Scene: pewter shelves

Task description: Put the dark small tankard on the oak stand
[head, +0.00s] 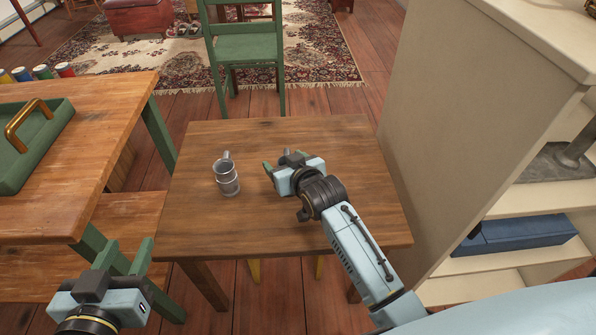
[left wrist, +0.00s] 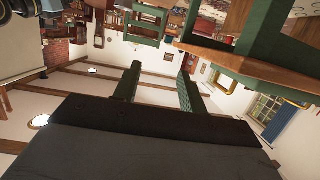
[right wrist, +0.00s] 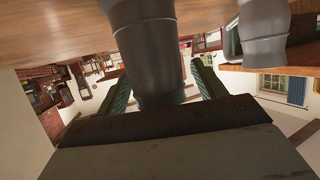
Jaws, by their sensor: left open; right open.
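A dark grey tankard (right wrist: 145,50) stands in the right wrist view, which shows the table at the top. It is straight ahead of my right gripper (right wrist: 160,90), which is open with a finger to each side; I cannot tell if they touch it. In the head view this gripper (head: 284,163) hides nearly all of that tankard. A lighter grey tankard (head: 227,178) stands upright to the left on the small wooden table (head: 200,225), and also shows in the right wrist view (right wrist: 262,38). My left gripper (head: 125,262) is open and empty. I cannot pick out a separate oak stand.
A larger wooden table (head: 95,120) at the left bears a green tray (head: 40,150) with a gold handle. A cream shelf unit (head: 450,120) stands close on the right. A green chair (head: 245,50) is behind the small table, whose front is clear.

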